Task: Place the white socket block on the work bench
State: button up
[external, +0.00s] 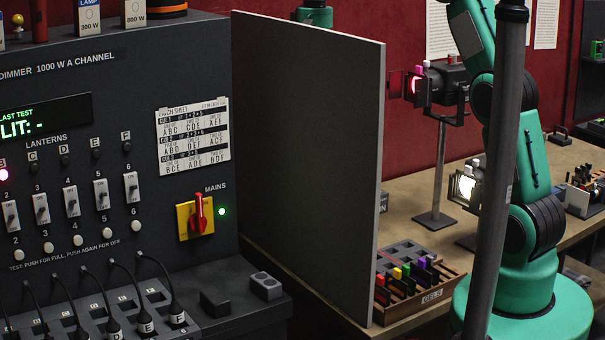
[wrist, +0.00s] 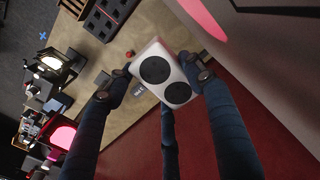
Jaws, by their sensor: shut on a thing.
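The white socket block (wrist: 158,57) has two round black sockets on its face. My gripper (wrist: 163,72) is shut on it, with fingertips at its left and right sides in the wrist view. The tan work bench (wrist: 178,42) lies behind and below the block in that view; whether they touch I cannot tell. In the external view the bench (external: 411,208) runs along the red wall behind the grey partition. My green arm stands at the right there; my gripper and the white block do not show.
The upright grey partition (external: 305,150) separates the dimmer desk (external: 120,170) from the bench. A gels tray (external: 432,298) and a lantern on a stand (external: 445,95) occupy the bench. A grey two-hole block (external: 266,286) and a black block (external: 214,302) sit on the desk ledge.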

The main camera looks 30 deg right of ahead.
jog(key=s+d+f+m+b, duration=0.15)
jog(key=f+b, duration=0.45)
jog(key=f, duration=1.2)
jog(key=s+d+f+m+b, duration=0.15)
jog(key=f+b, duration=0.45)
jog(key=f, duration=1.2)
jog(key=w+d+f+n+p, duration=0.1)
jog(key=w+d+f+n, duration=0.2)
jog(key=w+d+f, duration=0.2)
notch_tip(320, 180, down, 4)
jog(key=shift+w+r+n, duration=0.2)
jog(key=shift+w+n, duration=0.2)
jog(key=shift+w, duration=0.8)
jog(key=shift+f+b, duration=0.4)
jog(key=shift+f, duration=2.75)
jog(key=shift+f, duration=0.1)
jog(key=shift+f, duration=1.75)
jog(key=shift+f+b, duration=0.15)
jog(key=shift+b, duration=0.15)
jog(key=o, duration=1.3)
jog(key=shift+c, duration=0.2)
